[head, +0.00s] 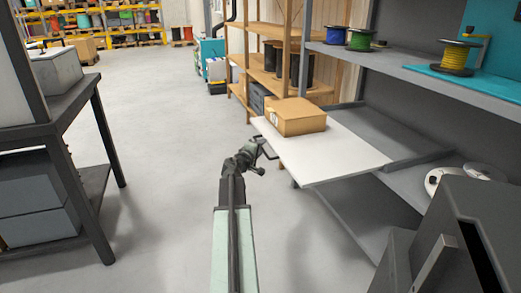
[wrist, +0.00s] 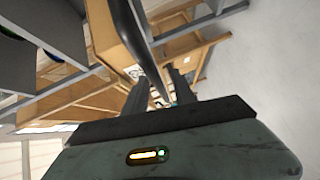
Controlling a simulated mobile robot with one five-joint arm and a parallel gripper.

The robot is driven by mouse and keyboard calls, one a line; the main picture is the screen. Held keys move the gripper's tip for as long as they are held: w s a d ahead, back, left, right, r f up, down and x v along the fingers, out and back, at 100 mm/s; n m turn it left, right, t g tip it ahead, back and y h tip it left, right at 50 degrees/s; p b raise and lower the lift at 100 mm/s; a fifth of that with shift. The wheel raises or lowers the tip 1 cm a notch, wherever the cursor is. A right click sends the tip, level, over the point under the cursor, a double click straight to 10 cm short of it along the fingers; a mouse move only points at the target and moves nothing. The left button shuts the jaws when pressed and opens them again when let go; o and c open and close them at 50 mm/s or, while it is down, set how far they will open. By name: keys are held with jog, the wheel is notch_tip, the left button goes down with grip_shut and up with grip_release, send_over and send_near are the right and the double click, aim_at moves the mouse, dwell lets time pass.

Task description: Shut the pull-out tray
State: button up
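The pull-out tray (head: 345,155) is a flat white board. It sticks out to the left from the grey shelf unit, over the aisle. A closed cardboard box (head: 297,117) lies on its far part; its brown side also shows in the wrist view (wrist: 108,38). My gripper (head: 258,150) is at the tray's left edge, close to a dark handle-like bar there. In the wrist view, my two dark fingers (wrist: 160,82) stand apart, and a dark curved bar (wrist: 128,28) reaches down between them. I cannot tell whether they touch it.
The grey shelf (head: 400,75) above holds cable reels, with a yellow one (head: 457,57) on a teal mat. White reels (head: 445,180) lie on a lower shelf at the right. A dark workbench (head: 75,110) stands at the left. The grey floor (head: 165,120) between is clear.

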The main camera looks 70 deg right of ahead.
grip_shut()
dwell(1.2)
